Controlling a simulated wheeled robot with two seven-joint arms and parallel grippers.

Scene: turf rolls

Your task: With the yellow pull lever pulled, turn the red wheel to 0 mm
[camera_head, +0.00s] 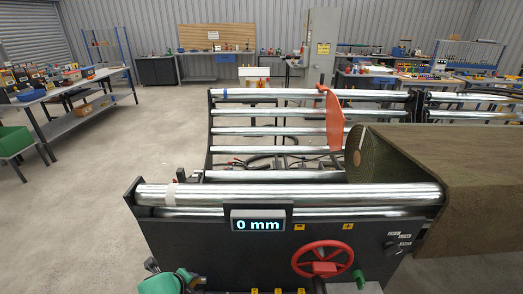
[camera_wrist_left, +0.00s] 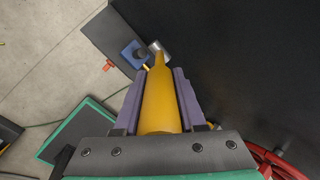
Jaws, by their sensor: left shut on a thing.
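The yellow pull lever (camera_wrist_left: 160,103) lies lengthwise between the two purple fingers of my left gripper (camera_wrist_left: 160,88), which is shut on it. In the head view the left gripper (camera_head: 186,280) shows only in part at the machine's lower left, and the lever cannot be made out there. The red wheel (camera_head: 322,258) is on the machine's front panel, right of the middle. The display (camera_head: 258,225) reads 0 mm. Green and dark parts, seemingly of my right gripper (camera_head: 345,285), show at the bottom edge just below the wheel; its fingers are not clear.
The machine has several shiny rollers (camera_head: 290,195) and a red-orange disc (camera_head: 334,118). A brown-green turf roll (camera_head: 366,155) sits at the right. Workbenches (camera_head: 75,83) stand along the left and back. The floor left of the machine is clear.

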